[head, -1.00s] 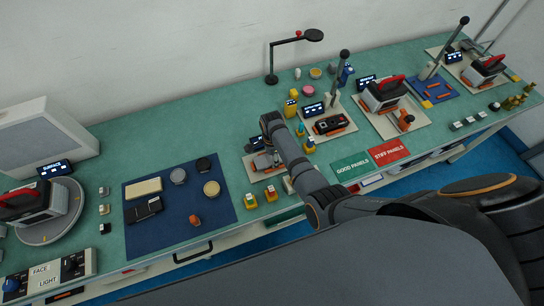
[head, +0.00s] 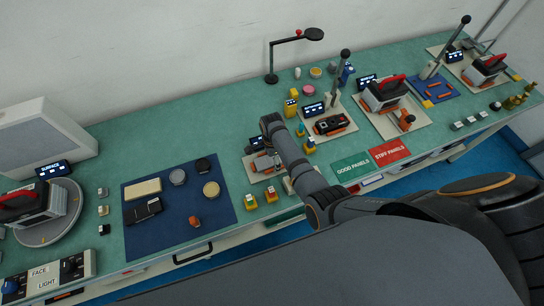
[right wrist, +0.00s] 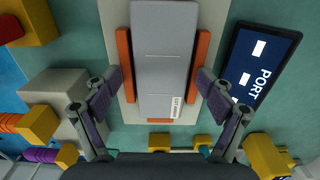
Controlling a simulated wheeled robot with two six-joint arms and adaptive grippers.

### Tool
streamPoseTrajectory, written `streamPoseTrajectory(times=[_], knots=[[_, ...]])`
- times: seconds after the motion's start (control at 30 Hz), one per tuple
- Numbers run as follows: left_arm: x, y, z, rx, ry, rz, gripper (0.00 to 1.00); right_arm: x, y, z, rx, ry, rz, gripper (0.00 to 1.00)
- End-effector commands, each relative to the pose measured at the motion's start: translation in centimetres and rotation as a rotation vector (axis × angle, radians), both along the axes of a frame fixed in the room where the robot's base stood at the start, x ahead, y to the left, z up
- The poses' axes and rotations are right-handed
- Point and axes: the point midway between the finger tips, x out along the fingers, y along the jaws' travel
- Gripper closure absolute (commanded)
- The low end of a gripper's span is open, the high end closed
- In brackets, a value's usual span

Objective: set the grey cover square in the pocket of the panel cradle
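The grey cover (right wrist: 164,60) is a flat grey plate with faint cross lines and a small white label. In the right wrist view it lies between the orange side blocks of the panel cradle (right wrist: 123,60), looking parallel to them, with another orange block at its near end. In the head view my right arm partly hides the cradle (head: 249,174). My left gripper is not in view.
A dark PORT display (right wrist: 258,65) stands right of the cradle. Yellow blocks (right wrist: 267,155) and a pale block (right wrist: 62,95) are close by. In the head view a blue mat (head: 150,230) with small parts lies left, and other stations with levers (head: 384,93) stand right.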

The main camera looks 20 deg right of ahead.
Motion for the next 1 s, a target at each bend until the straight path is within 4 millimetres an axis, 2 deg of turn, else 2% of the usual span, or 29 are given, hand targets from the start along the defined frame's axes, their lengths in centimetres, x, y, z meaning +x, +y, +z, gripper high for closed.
streamPoseTrajectory(times=[0.13,0.4,0.53,0.7,1.0], knots=[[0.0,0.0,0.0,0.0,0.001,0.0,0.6,0.1,0.1,1.8,0.001,-0.004,0.0,0.17],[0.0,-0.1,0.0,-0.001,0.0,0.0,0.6,0.1,0.1,8.4,0.001,-0.005,0.0,0.17],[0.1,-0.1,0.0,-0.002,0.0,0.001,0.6,0.1,0.1,10.6,0.001,-0.003,0.0,0.17],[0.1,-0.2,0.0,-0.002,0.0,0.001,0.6,0.0,0.1,11.9,0.001,0.0,0.0,0.17],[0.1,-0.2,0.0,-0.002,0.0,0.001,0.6,0.0,0.1,11.9,0.001,0.0,0.0,0.17]])
